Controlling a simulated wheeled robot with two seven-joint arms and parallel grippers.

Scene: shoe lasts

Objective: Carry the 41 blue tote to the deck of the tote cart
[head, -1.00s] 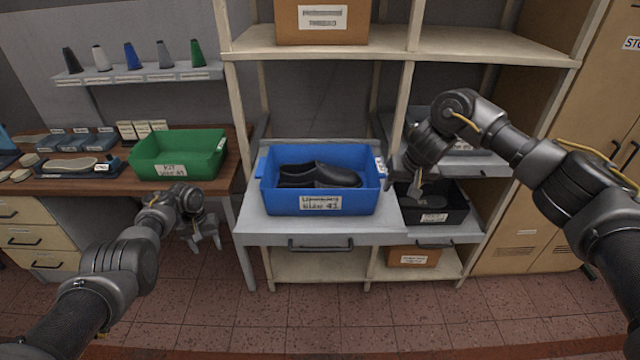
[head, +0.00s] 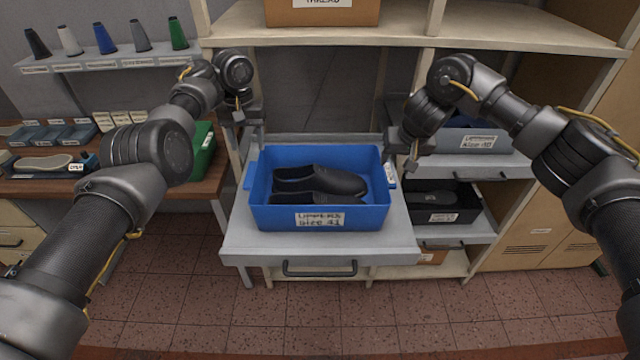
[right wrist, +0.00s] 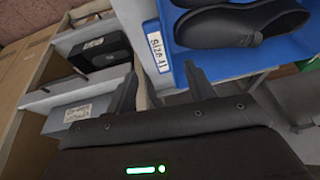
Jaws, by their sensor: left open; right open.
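The blue tote (head: 372,214), labelled "UPPERS size 41", stands upright on a grey pull-out shelf in the head view, with dark shoe uppers (head: 325,184) in it. Its right end, with a "size 41" label, shows in the right wrist view (right wrist: 180,62). My left gripper (head: 252,142) is open above the tote's back left corner, apart from it as far as I can see. My right gripper (head: 402,160) is open beside the tote's right end; in the right wrist view its two fingers (right wrist: 160,88) point at that end with nothing between them. The tote cart is not in view.
A green bin (head: 203,150) stands on the wooden bench at left, partly behind my left arm. A cardboard box (head: 322,12) is above. The floor in front is clear.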

